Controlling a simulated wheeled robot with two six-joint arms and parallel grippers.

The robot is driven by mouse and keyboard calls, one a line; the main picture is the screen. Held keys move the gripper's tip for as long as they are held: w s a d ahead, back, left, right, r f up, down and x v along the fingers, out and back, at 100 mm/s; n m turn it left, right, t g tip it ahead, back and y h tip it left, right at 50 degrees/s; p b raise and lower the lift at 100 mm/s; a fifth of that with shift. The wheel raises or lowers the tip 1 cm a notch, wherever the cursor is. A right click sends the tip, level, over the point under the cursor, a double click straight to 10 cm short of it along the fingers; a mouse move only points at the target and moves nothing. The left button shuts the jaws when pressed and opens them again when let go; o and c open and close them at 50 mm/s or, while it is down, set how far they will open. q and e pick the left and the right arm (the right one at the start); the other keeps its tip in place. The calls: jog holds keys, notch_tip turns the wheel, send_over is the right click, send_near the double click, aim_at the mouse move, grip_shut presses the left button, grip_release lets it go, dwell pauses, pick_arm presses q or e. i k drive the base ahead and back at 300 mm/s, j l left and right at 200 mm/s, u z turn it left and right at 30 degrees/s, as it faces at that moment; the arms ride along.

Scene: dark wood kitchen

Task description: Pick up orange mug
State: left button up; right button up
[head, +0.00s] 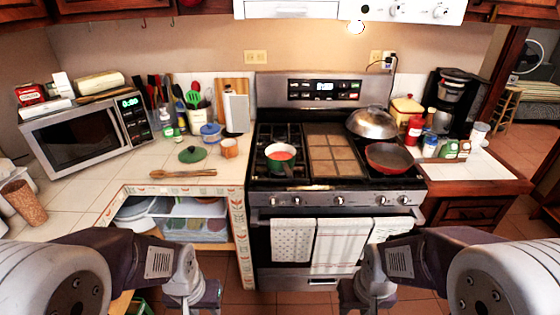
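The orange mug (229,148) stands upright on the white tiled counter (148,168), left of the stove. It is small in the head view, and I see nothing in it. My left gripper (208,297) is at the bottom of the head view, low in front of the counter and well apart from the mug. My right gripper (352,297) is at the bottom, low in front of the oven. Both are cut off by the lower edge, so their fingertips and opening are hidden.
A green lid (192,154) and wooden utensils (182,173) lie near the mug; a blue pot (211,133) stands behind it. A microwave (80,138) stands left.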

aim_at(229, 150)
jog(key=i+j+z, duration=0.15)
jog(key=i, duration=0.35)
jog(key=i+j+z, duration=0.15)
jog(key=i, duration=0.35)
jog(key=i+j+z, duration=0.15)
jog(key=i+j, duration=0.25)
jog(key=i, duration=0.1)
